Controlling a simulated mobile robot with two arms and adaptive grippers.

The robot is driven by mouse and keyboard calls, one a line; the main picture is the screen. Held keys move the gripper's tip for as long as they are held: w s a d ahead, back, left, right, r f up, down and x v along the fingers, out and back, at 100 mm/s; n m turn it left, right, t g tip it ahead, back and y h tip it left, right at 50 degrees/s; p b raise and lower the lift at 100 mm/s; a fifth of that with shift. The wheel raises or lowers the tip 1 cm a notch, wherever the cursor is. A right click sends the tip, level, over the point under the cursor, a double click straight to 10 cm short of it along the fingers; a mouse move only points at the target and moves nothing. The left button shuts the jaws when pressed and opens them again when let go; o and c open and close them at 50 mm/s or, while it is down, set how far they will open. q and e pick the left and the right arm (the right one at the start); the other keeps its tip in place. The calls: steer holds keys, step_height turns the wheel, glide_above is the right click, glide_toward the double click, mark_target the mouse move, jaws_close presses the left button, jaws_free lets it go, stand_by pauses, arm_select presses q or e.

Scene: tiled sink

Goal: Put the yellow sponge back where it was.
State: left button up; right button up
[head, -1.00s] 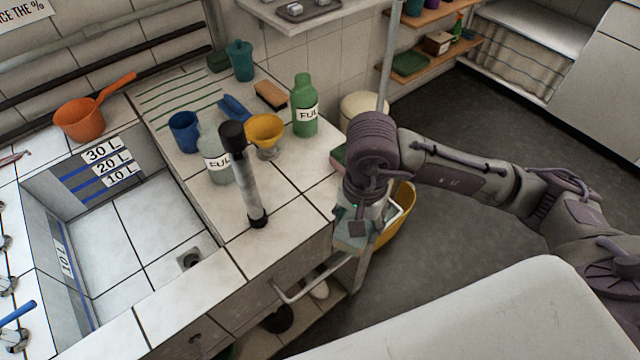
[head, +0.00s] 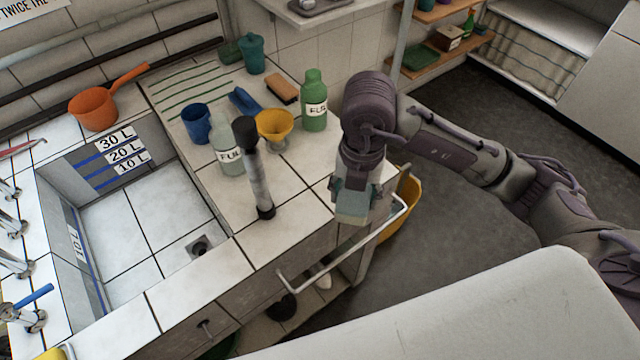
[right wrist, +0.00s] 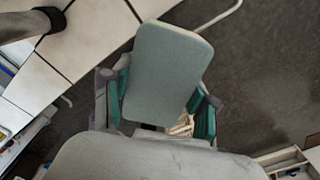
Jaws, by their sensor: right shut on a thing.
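My right gripper (head: 352,195) points down and is shut on a flat block with a grey-green face and a pale yellowish edge, which looks like a sponge (head: 351,215). It holds the sponge at the right end of the tiled counter (head: 300,215), near the white rail. Whether the sponge touches anything below cannot be told. In the right wrist view the sponge's grey-green face (right wrist: 165,70) fills the space between the teal fingers. A small piece of something yellow (head: 55,353) shows at the bottom left corner of the head view. My left gripper is not in view.
A white rail (head: 340,258) and yellow bucket (head: 405,205) are beside the counter end. The sink (head: 140,220) lies left.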

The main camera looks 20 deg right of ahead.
steer(key=m, duration=0.4)
steer(key=shift+w+r+m, duration=0.2)
steer(key=shift+r+m, duration=0.1)
steer(key=shift+r, duration=0.05)
steer(key=m, duration=0.3)
steer(key=shift+w+a+r, duration=0.15)
steer(key=shift+r, duration=0.05)
steer(key=p, duration=0.2)
glide_above(320, 187)
step_height(320, 187, down, 7)
steer(key=shift+r, duration=0.15)
steer(key=shift+f, duration=0.2)
step_height(320, 187, down, 3)
steer(key=shift+f+p, duration=0.15)
steer(key=shift+p, duration=0.25)
steer(key=shift+f, duration=0.25)
